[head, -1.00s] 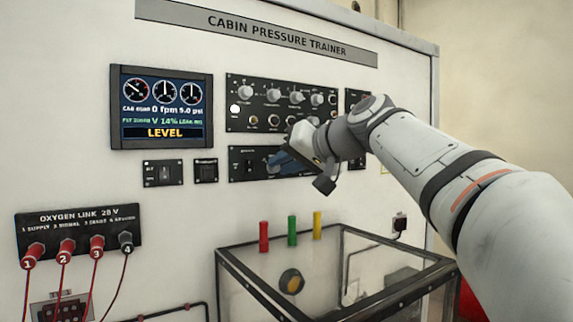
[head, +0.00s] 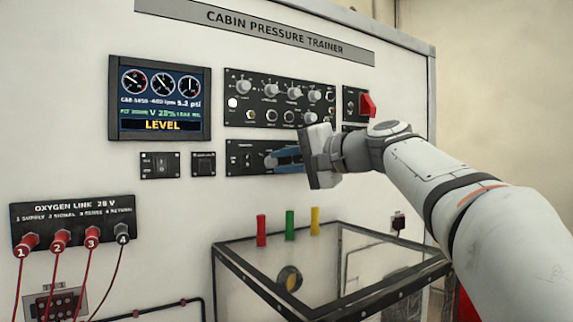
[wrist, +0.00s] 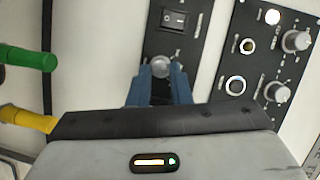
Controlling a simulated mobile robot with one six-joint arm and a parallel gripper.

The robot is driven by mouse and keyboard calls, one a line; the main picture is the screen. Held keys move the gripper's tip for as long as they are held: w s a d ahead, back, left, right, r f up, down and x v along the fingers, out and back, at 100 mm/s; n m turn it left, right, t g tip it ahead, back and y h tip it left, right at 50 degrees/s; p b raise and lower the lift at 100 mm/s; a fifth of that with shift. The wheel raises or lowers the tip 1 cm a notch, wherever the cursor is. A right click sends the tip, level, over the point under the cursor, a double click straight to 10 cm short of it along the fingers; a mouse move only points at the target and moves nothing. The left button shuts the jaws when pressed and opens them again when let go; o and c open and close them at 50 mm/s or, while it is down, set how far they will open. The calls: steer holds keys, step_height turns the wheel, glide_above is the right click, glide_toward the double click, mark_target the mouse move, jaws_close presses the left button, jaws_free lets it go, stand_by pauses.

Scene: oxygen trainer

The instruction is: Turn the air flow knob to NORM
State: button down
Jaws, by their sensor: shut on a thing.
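A small grey knob (head: 270,162) sits on the lower black panel (head: 236,163), right of a rocker switch (wrist: 174,20). My gripper (head: 274,159) comes at it from the right, its blue fingers closed on the knob. The wrist view shows the knob (wrist: 161,67) between the two fingertips (wrist: 160,76). The fingers hide part of the knob and the markings around it. The labels are too small to read, so I cannot tell its setting.
The larger panel (head: 232,90) above holds several knobs. A display (head: 160,100) reads LEVEL. A red guarded switch (head: 367,105) is right of my gripper. A dark-framed clear box (head: 330,285) and red, green and yellow pegs (head: 290,223) are below.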

steer(key=shift+m, duration=0.4)
steer(key=c, duration=1.3)
jaws_free()
steer(key=b+v, duration=0.1)
steer(key=v, duration=0.7)
steer(key=shift+w+f, duration=0.15)
